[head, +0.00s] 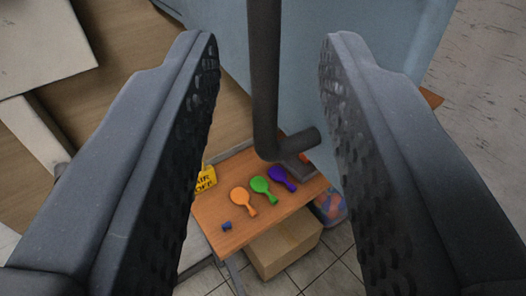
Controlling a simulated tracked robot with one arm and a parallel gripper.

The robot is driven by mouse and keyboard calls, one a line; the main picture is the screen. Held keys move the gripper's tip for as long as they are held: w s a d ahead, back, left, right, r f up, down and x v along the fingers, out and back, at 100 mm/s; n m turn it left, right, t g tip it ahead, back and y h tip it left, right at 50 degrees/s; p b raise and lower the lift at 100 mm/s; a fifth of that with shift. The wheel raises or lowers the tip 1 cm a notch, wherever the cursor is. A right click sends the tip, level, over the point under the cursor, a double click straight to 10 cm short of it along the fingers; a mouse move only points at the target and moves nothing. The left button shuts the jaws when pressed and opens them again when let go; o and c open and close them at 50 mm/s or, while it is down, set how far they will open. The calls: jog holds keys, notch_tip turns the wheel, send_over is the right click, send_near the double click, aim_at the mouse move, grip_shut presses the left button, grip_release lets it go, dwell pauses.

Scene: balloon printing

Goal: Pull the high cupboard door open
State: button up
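The blue-grey cupboard door (302,75) fills the upper middle and right of the head view, seen steeply from close up. Its dark bar handle (264,85) comes down from the top edge, bends at its lower end and turns right toward the door. My gripper (269,45) is open, with one dark ridged finger on the left and one on the right. The handle shows between the two fingers with a visible gap on each side. It does not look gripped. The door's edges are mostly out of view or hidden by the right finger.
A cardboard box (283,248) and a clear container (332,207) stand lower.

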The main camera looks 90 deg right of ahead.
jog(key=shift+w+a+f, duration=0.1)
jog(key=shift+a+f, duration=0.15)
jog(key=shift+a, duration=0.65)
dwell(0.4)
